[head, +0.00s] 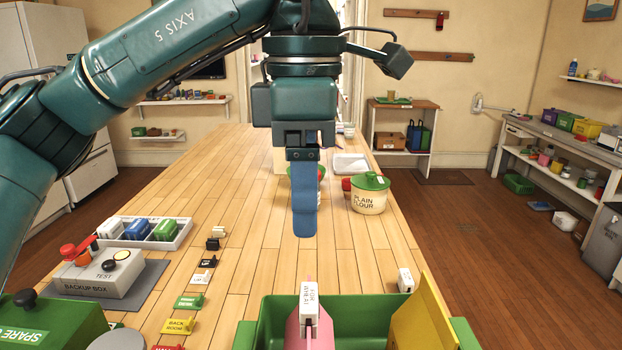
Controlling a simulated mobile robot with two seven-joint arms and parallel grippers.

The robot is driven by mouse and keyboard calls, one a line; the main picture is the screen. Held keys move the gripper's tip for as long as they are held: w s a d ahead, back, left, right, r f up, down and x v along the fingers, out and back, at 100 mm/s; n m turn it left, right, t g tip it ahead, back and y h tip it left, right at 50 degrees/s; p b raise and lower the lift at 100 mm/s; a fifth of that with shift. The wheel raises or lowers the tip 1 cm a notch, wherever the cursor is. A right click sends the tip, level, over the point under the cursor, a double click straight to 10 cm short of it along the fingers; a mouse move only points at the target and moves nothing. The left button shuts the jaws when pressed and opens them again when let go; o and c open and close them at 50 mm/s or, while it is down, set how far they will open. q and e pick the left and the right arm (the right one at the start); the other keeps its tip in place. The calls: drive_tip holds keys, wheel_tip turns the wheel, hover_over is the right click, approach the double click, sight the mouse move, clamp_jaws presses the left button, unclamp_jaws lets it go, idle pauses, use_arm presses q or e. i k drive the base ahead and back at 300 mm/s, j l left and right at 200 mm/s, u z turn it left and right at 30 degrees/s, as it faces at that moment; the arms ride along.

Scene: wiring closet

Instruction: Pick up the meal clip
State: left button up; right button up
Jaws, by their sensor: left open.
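A white clip (308,301) with small dark lettering, which seems to read "FOR MEAL", sits upright on the top of a pink packet (293,330) in the green crate (262,310) at the bottom of the head view. My left gripper (305,232) points down over the table, above and beyond this clip in the picture, and apart from it. Its blue fingers are seen edge-on, one behind the other; it is open and nothing shows between them. A second white clip (405,281) stands near the crate's far right corner; its lettering is too small to read. My right gripper is not in view.
A yellow board (424,315) rises from the crate's right side. A flour pot (369,195) and white tray (351,163) stand farther back. The table's middle is clear.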

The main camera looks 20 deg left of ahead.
sight(406, 282)
drive_tip(key=k, duration=1)
